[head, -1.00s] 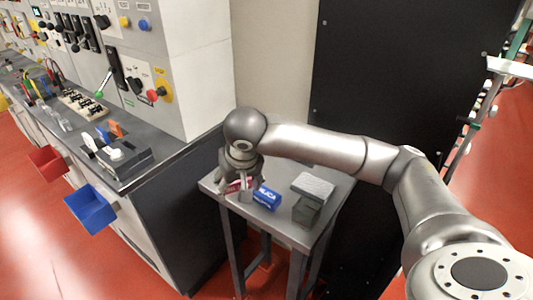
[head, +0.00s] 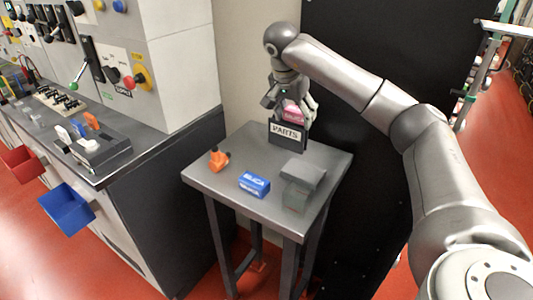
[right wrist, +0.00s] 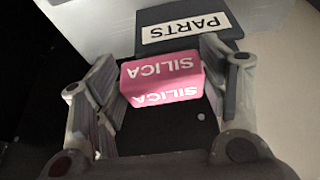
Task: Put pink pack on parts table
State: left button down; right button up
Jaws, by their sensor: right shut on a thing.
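The pink pack (head: 294,110), lettered SILICA, is between the fingers of my right gripper (head: 291,104). It shows clearly in the right wrist view (right wrist: 162,78), with a finger on each side. My right gripper is shut on it and holds it up at the dark PARTS sign (head: 287,134), whose board hides its lower part in the head view. The sign stands at the back of the grey parts table (head: 222,184). I cannot tell how far the pack is above the tabletop. My left gripper is not in view.
On the table are a blue pack (head: 254,185), an orange item (head: 219,160) and a grey lidded box (head: 300,187). Bare tabletop lies between them and the sign. A dark panel (head: 350,90) rises behind the table. A control bench (head: 150,140) stands to the left.

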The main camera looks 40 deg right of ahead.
send_over(268, 157)
jog(key=a, duration=0.1)
jog(key=f, duration=0.7)
jog(key=shift+s+p, duration=0.3)
jog(key=shift+s, duration=0.05)
jog(key=shift+a+f+p, duration=0.2)
jog(key=shift+f+p, duration=0.1)
jog(key=shift+f, duration=1.4)
jog(key=shift+f, duration=0.2)
jog(key=o, duration=1)
jog(key=shift+o, duration=0.2)
jog(key=v, duration=1.2)
jog(key=shift+r, duration=0.15)
jog(key=shift+a, duration=0.1)
